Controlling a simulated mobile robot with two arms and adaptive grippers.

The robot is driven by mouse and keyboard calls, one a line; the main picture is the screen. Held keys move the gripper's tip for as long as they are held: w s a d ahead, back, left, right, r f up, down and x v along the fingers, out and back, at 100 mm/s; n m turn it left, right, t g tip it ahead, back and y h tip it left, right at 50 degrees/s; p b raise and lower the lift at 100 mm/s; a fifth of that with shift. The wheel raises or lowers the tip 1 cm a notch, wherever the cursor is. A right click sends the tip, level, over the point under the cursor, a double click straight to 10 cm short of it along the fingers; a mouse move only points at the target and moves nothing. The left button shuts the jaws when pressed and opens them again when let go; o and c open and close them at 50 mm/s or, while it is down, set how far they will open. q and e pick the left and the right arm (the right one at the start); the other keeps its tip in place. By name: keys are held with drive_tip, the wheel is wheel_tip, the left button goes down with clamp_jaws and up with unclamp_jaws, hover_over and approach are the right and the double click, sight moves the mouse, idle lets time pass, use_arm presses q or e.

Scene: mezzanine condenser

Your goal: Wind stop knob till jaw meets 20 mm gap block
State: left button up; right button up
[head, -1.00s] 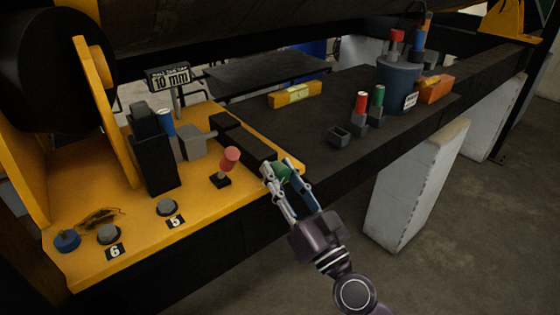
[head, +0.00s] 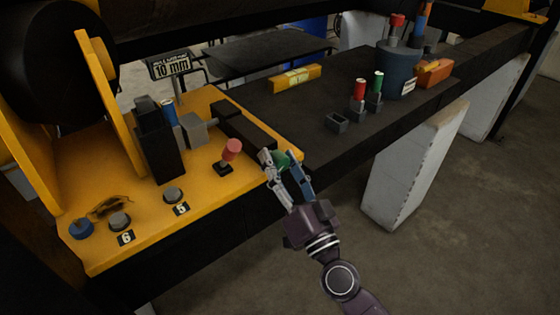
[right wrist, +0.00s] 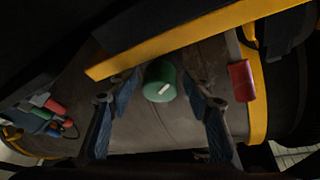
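The green stop knob (head: 281,159) is at the near right end of the black slide (head: 245,130) on the yellow plate. It also shows in the right wrist view (right wrist: 160,81), with a white mark on its face. My right gripper (head: 279,167) is open, with one finger on each side of the knob. In the right wrist view a gap shows on both sides of it. A tall black block (head: 160,150), perhaps the jaw, stands left of a grey block (head: 194,130). I cannot tell which piece is the 20 mm gap block. My left gripper is out of view.
A red-topped lever (head: 232,150) stands close left of my right gripper. A "10 mm" sign (head: 171,65) is behind the plate. Holders and a blue-grey bucket (head: 398,72) stand at right.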

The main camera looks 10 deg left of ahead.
drive_tip(key=shift+f, duration=0.1)
drive_tip(key=shift+f+n+b, duration=0.1)
drive_tip(key=shift+n+b, duration=0.2)
drive_tip(key=shift+b, duration=0.3)
drive_tip(key=n+g+y+b, duration=0.1)
drive_tip(key=n+b, duration=0.2)
drive_tip(key=b, duration=0.1)
drive_tip(key=n+g+y+b, duration=0.1)
drive_tip(key=n+y+b, duration=0.1)
drive_tip(key=n+b, duration=0.2)
drive_tip(key=shift+f+y, duration=0.15)
drive_tip(key=shift+y, duration=0.15)
drive_tip(key=r+b+v, duration=0.1)
drive_tip(key=b+v, duration=0.1)
drive_tip(key=v, duration=0.6)
drive_tip(key=w+d+f+m+h, duration=0.1)
drive_tip(key=w+d+f+h, duration=0.1)
drive_tip(key=f, duration=0.7)
drive_tip(key=w+d+f+m+h, duration=0.1)
drive_tip(key=w+d+f+h, duration=0.2)
drive_tip(key=f, duration=0.7)
drive_tip(key=w+d+f+m+h, duration=0.1)
drive_tip(key=w+d+f+h, duration=0.2)
drive_tip(key=f, duration=0.7)
drive_tip(key=shift+w+d+f+g, duration=0.25)
drive_tip(key=shift+w+d+g, duration=0.05)
drive_tip(key=shift+w+d, duration=0.4)
